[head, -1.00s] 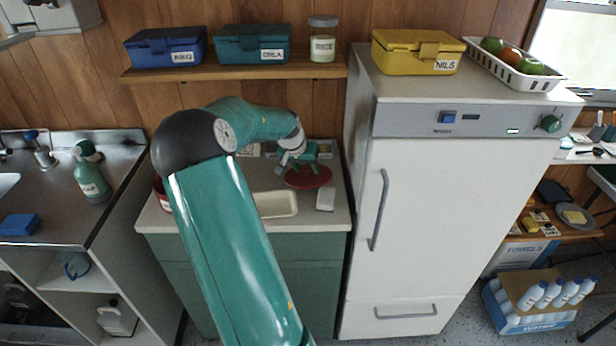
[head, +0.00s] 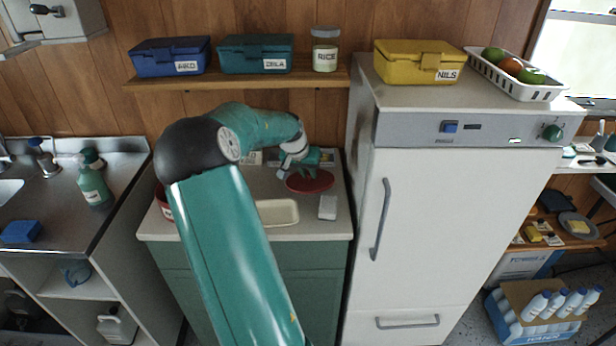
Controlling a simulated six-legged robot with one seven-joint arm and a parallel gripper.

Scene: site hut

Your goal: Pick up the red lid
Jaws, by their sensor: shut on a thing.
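The red lid (head: 312,184) is a round, dark red disc over the back right of the green cabinet's counter. My gripper (head: 306,174) is at the top of the lid, shut on it. My teal arm reaches across the counter from the front. The fingertips and their contact with the lid are small and partly hidden by the gripper body. I cannot tell whether the lid rests on the counter or is slightly above it.
A red container (head: 164,203) is partly hidden behind my arm at left. A cream tray (head: 281,212) and a pale block (head: 328,207) lie in front of the lid. The white fridge (head: 365,215) stands close at right. A shelf (head: 235,78) with boxes and a rice jar (head: 325,52) hangs above.

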